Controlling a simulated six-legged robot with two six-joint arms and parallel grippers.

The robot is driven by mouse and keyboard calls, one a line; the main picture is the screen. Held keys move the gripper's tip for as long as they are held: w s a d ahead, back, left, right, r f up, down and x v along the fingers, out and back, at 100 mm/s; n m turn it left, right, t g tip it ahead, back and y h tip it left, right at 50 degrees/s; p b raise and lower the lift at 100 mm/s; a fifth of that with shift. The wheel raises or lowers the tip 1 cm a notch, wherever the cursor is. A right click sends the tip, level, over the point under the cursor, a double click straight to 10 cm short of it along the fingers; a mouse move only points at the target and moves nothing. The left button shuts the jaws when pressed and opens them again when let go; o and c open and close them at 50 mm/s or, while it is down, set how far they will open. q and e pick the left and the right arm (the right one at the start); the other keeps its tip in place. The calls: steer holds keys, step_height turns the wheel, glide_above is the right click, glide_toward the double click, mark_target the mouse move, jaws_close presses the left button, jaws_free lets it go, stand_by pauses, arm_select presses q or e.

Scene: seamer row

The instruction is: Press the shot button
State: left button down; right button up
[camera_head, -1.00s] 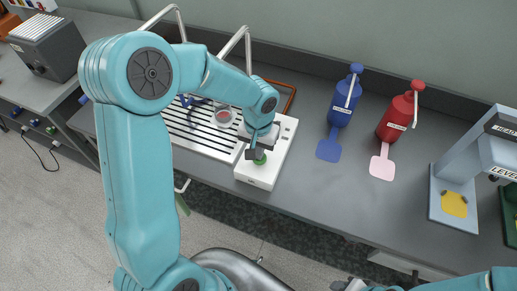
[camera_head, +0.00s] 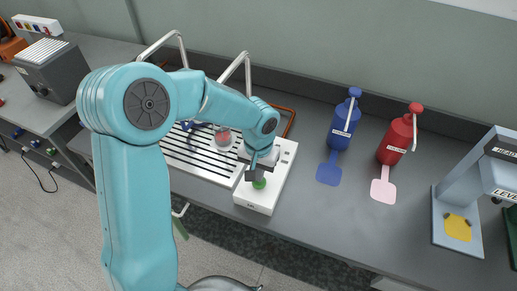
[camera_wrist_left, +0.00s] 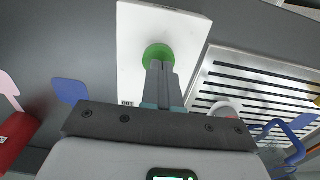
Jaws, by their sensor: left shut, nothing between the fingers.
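A white box (camera_head: 262,200) with a green round button stands on the grey counter, right of the slotted drip tray. The green button (camera_head: 259,184) is near the box's front end. My left gripper (camera_head: 258,176) is shut and empty, with its fingertips over the button. In the left wrist view the shut fingers (camera_wrist_left: 160,75) overlap the lower part of the green button (camera_wrist_left: 158,52); whether they touch it I cannot tell. My right gripper is out of the picture.
The drip tray (camera_head: 200,162) holds a cup (camera_head: 223,136), with bent metal spouts above. A blue pump bottle (camera_head: 343,124) and a red pump bottle (camera_head: 396,140) stand to the right. A grey-blue lever press (camera_head: 452,195) stands at far right.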

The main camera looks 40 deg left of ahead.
arm_select(q)
step_height(320, 180, up, 11)
steer(key=b, duration=0.1)
steer(key=shift+r, duration=0.2)
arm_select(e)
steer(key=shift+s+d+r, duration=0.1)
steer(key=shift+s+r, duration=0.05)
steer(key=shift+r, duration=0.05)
arm_select(q)
steer(key=shift+s, duration=0.2)
